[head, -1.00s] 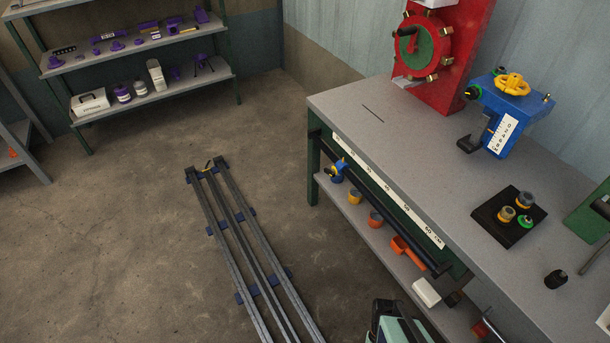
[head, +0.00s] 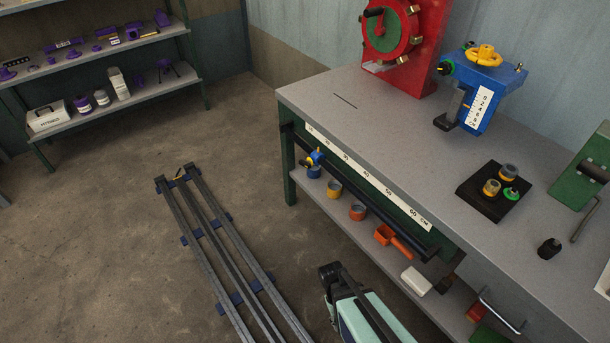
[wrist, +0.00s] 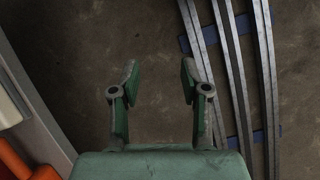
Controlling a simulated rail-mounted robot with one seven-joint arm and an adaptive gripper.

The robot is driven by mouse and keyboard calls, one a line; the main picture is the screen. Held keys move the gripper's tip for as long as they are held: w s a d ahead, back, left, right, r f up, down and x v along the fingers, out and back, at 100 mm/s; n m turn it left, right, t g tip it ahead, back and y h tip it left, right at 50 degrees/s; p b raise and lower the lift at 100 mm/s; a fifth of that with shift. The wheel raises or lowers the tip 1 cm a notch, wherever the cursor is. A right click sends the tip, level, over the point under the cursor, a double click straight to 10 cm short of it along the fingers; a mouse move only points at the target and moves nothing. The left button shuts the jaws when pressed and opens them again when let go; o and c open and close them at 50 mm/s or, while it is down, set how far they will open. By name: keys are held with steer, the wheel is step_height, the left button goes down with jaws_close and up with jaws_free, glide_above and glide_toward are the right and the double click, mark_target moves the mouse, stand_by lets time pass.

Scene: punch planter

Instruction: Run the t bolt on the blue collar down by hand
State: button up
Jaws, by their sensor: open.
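A small blue collar (head: 314,160) sits on the dark bar that runs along the bench front, near its left end, beside the centimetre scale. Small yellow parts show on the collar, but which of them is the T bolt is too small to tell. My gripper (wrist: 158,80) is open and empty in the wrist view, its two green fingers apart over bare floor. In the head view my mint-green arm end shows at the bottom, nearer the camera than the collar and apart from it. The collar is not in the wrist view.
The bench (head: 330,90) carries a blue fixture with a yellow handwheel (head: 483,55), a red stand (head: 420,50) and a black block (head: 487,205). Cups, an orange scoop (head: 390,237) and a white block (head: 416,281) lie on its lower shelf. Floor rails (head: 225,245) run left of the bench.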

mark_target(303, 165)
steer(key=w+a+f+n+t+h+b, duration=0.1)
steer(key=w+a+n+t+b, duration=0.2)
steer(key=w, duration=0.4)
steer(key=w+a+n+t+h+b, duration=0.1)
steer(key=w+a+h+b, duration=0.1)
steer(key=w+a, duration=0.45)
steer(key=w+a+r+n+t+h+b, duration=0.25)
steer(key=w+a+r+t+b, duration=0.35)
steer(key=w+a, duration=0.55)
steer(key=w+a+r+n+t+h+b, duration=0.15)
steer(key=w+a+r, duration=0.25)
steer(key=r, duration=0.4)
steer(key=w+a+r+t+h, duration=0.1)
steer(key=w+a+r+t, duration=0.1)
steer(key=w+a+r, duration=0.4)
step_height(303, 165, up, 8)
steer(key=d+t+h, duration=0.2)
steer(key=d+h, duration=0.1)
steer(key=b+x, duration=0.2)
steer(key=x, duration=1.4)
steer(key=shift+w+d+f, duration=0.1)
steer(key=shift+w+d, duration=0.2)
jaws_close()
